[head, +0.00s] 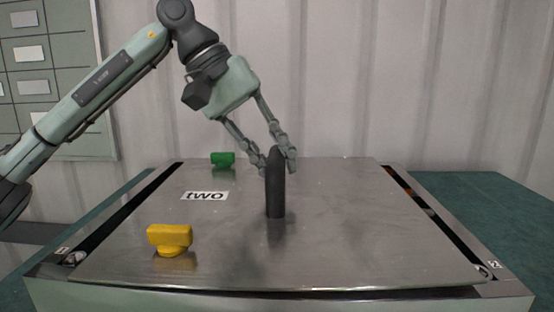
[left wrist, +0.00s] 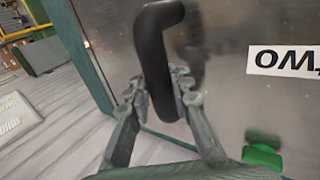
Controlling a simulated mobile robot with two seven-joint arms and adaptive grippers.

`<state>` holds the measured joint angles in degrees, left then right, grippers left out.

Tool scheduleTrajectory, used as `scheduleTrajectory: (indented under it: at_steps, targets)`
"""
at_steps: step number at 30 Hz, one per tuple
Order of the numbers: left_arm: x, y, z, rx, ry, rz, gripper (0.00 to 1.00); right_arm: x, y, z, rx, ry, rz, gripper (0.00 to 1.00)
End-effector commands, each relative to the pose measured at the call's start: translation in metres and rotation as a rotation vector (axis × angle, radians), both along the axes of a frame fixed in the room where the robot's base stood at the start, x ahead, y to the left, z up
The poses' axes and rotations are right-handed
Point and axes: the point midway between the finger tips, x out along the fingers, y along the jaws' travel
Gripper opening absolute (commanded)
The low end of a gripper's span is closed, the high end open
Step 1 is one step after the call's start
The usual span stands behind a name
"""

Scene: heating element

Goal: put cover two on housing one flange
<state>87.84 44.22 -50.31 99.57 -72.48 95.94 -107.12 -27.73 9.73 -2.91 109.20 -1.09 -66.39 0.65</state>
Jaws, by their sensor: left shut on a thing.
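Cover two (head: 340,240) is a wide grey metal plate with a white "two" label, and lies over the housing (head: 200,300). A black upright handle (head: 275,195) stands on the cover. My left gripper (head: 279,160) is shut on this handle near its top. In the left wrist view the handle (left wrist: 155,50) sits between the fingers (left wrist: 160,88). Dark gaps show along the cover's left and right sides and under its front edge. I cannot tell whether it touches the flange (head: 500,288) or is slightly above it. My right gripper is out of view.
A yellow knob (head: 170,237) stands at the cover's front left and a green knob (head: 222,159) at its back left. Green surfaces (head: 500,210) flank the housing; a ribbed wall stands behind.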

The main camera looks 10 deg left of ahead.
Motion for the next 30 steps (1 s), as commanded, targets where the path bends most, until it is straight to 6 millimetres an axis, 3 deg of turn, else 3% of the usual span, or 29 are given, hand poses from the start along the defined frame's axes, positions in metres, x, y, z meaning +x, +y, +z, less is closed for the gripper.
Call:
scheduleTrajectory:
  at_steps: [9, 10, 15, 25, 30]
  targets:
    - [0.0, -0.001, 0.0, -0.005, -0.004, 0.002, 0.0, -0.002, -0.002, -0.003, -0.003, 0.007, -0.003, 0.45]
    - [0.0, 0.0, -0.002, -0.001, 0.0, 0.001, 0.23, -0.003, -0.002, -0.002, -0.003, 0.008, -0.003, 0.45]
    - [0.0, 0.0, -0.001, -0.001, 0.0, 0.001, 0.41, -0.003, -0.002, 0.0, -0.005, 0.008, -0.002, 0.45]
    - [0.0, 0.0, 0.001, -0.001, 0.0, 0.001, 0.41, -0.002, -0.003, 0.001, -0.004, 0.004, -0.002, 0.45]
    - [-0.002, 0.012, 0.02, -0.001, -0.003, 0.003, 0.41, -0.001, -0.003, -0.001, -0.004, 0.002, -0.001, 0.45]
